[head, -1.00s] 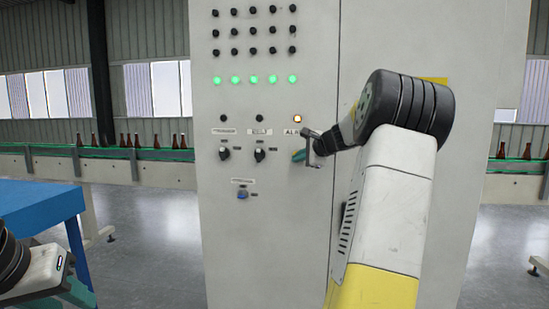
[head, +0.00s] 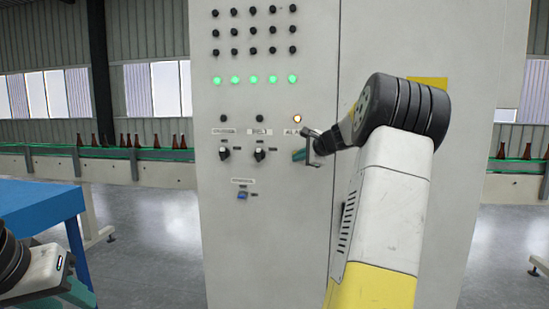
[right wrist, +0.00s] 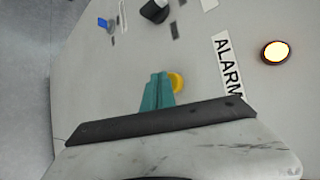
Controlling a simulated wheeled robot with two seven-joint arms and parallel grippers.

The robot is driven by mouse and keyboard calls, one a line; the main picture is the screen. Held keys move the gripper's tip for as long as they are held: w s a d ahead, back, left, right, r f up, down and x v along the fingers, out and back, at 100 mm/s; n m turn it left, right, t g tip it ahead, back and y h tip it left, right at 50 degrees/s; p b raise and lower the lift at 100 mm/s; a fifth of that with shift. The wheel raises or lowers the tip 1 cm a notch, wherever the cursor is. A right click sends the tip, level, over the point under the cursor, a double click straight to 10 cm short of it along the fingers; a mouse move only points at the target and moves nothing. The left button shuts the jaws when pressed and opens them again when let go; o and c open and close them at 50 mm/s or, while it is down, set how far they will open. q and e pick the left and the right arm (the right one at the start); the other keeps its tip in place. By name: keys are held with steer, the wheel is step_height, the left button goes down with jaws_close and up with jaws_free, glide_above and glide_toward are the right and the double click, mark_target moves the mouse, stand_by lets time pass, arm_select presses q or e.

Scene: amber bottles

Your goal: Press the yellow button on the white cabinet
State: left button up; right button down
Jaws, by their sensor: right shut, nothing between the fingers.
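The white cabinet (head: 265,250) stands in front of me in the head view. The yellow button (right wrist: 178,82) shows in the right wrist view, partly covered by my right gripper's teal fingertips (right wrist: 157,90). My right gripper (head: 299,155) is shut and empty, with its tips right at the button; I cannot tell whether they touch. In the head view the gripper and wrist hide the button. A lit lamp (right wrist: 275,52) sits beside the ALARM label (right wrist: 228,68). Part of my left gripper (head: 78,291) shows at the lower left edge; its jaws are unclear.
Black knobs (head: 260,155) and a blue knob (head: 242,196) sit left of my right gripper on the panel. Green lamps (head: 255,79) glow above. A blue table (head: 40,212) stands at the left. A conveyor with amber bottles (head: 105,153) runs behind.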

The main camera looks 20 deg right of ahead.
steer(key=shift+w+d, duration=0.25)
steer(key=shift+w, duration=0.1)
stand_by(0.8)
steer(key=shift+s+a, duration=0.5)
steer(key=shift+s, duration=0.25)
steer(key=shift+s+a, duration=0.45)
steer(key=shift+s, duration=0.25)
steer(key=shift+s+a, duration=0.4)
steer(key=shift+s, duration=0.3)
steer(key=shift+s+a, duration=0.45)
steer(key=shift+s, duration=0.25)
steer(key=shift+a, duration=0.1)
